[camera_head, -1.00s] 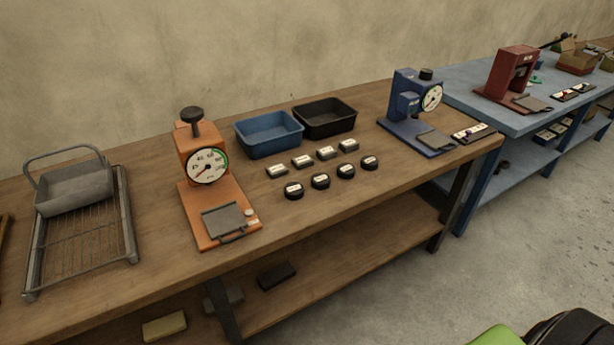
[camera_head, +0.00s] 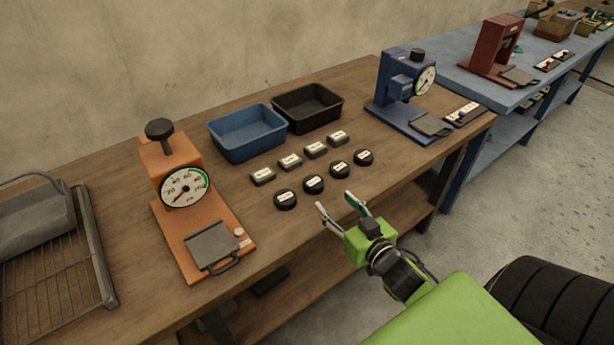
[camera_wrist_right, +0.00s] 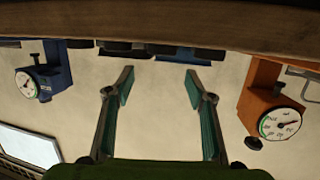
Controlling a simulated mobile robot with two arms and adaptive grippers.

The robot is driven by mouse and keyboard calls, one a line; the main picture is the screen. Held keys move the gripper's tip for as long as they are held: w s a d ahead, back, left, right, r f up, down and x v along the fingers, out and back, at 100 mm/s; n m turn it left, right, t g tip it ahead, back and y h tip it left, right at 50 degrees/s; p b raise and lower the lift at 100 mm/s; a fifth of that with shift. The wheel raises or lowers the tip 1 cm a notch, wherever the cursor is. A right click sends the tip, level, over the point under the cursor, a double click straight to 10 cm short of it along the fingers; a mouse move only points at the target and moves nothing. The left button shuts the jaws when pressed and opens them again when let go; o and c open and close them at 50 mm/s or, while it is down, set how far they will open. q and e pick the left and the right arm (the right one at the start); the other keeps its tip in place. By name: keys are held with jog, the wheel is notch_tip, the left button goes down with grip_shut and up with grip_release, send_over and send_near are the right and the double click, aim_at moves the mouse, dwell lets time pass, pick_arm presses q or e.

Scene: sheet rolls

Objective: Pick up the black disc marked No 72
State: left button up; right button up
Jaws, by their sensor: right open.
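Several black discs with white labels stand in a row on the wooden bench: one at the left end (camera_head: 286,201), then a second (camera_head: 314,185), a third (camera_head: 340,171) and one at the right end (camera_head: 364,158). The labels are too small to read, so I cannot tell which is No 72. My right gripper (camera_head: 336,203) is open and empty by the bench's front edge, in front of the discs. In the right wrist view its fingers (camera_wrist_right: 160,78) are spread with nothing between them. My left gripper is out of view.
Behind the discs lie several grey labelled blocks (camera_head: 290,161), then a blue bin (camera_head: 247,133) and a black bin (camera_head: 307,108). An orange gauge press (camera_head: 187,210) stands left, a blue one (camera_head: 397,95) right. The bench's front strip is clear.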

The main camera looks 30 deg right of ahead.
aim_at(314, 181)
jog(key=shift+r+x, duration=0.25)
jog(key=shift+x, duration=0.9)
jog(key=x, duration=0.4)
jog(key=shift+w+a+f, duration=0.1)
jog(key=shift+f, duration=0.05)
jog(key=shift+w+f, duration=0.1)
jog(key=shift+w, duration=0.3)
jog(key=shift+w+f, duration=0.1)
jog(key=shift+w, duration=0.25)
jog(key=x, duration=0.4)
jog(key=shift+w+f+p, duration=0.15)
jog(key=shift+f+p, duration=0.2)
jog(key=shift+w, duration=0.1)
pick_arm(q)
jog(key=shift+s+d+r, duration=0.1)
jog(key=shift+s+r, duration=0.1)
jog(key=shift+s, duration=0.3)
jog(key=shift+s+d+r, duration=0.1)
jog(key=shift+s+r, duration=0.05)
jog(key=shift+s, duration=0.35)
pick_arm(e)
jog(key=c, duration=0.9)
